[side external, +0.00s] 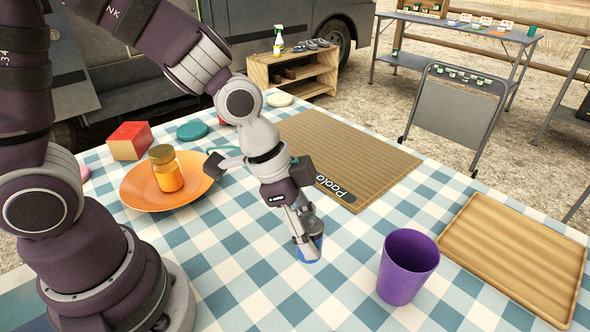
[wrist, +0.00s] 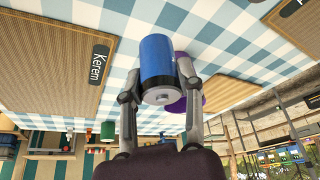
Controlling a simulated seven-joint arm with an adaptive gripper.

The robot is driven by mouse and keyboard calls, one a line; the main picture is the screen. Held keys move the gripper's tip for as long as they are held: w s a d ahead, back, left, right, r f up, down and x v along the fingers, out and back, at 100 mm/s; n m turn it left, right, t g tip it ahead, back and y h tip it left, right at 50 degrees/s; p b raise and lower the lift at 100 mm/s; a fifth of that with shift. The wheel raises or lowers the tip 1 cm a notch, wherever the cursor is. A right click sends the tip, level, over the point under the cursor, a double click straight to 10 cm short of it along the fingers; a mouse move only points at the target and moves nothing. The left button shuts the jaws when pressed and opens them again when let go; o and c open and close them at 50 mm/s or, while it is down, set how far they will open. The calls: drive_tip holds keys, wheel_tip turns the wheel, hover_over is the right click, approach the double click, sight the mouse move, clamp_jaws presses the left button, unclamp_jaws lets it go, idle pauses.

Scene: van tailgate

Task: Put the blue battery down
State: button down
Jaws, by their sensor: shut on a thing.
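The blue battery (wrist: 157,58) is held between the two fingers of my gripper (wrist: 157,82) in the wrist view, with its grey end toward the camera. In the side view, the battery (side external: 312,246) is partly hidden by the fingers of my gripper (side external: 306,236). It is low over the checked tablecloth, left of the purple cup; I cannot tell whether it touches the cloth.
The purple cup (side external: 407,266) stands to the right, with a wooden tray (side external: 515,258) beyond it. A ribbed brown mat labelled Paola (side external: 350,150) lies behind my gripper. An orange plate (side external: 135,190) holds a yellow jar (side external: 166,172); a red box (side external: 129,141) is beside it. Cloth in front is clear.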

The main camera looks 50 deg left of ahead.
drive_tip(key=shift+m, duration=0.6)
drive_tip(key=f, duration=0.2)
drive_tip(key=s+d+f, duration=0.1)
drive_tip(key=f, duration=0.2)
drive_tip(key=s+f, duration=0.1)
drive_tip(key=f, duration=0.2)
drive_tip(key=shift+s+d+f, duration=0.1)
drive_tip(key=shift+d+f, duration=0.05)
drive_tip(key=shift+d, duration=0.1)
drive_tip(key=shift+f, duration=0.1)
drive_tip(key=c, duration=0.7)
unclamp_jaws()
drive_tip(key=s+a+r+n+t+y, duration=0.1)
drive_tip(key=a+r+n, duration=0.2)
drive_tip(key=r, duration=0.3)
drive_tip(key=s+a+r+n+t+y, duration=0.1)
drive_tip(key=a+r+n, duration=0.3)
drive_tip(key=a+r, duration=0.1)
drive_tip(key=s+a+r+n+y, duration=0.1)
drive_tip(key=a+r+n, duration=0.3)
drive_tip(key=r, duration=0.4)
drive_tip(key=shift+s+a+t+y, duration=0.3)
drive_tip(key=shift+a+t, duration=0.1)
drive_tip(key=shift+a, duration=0.1)
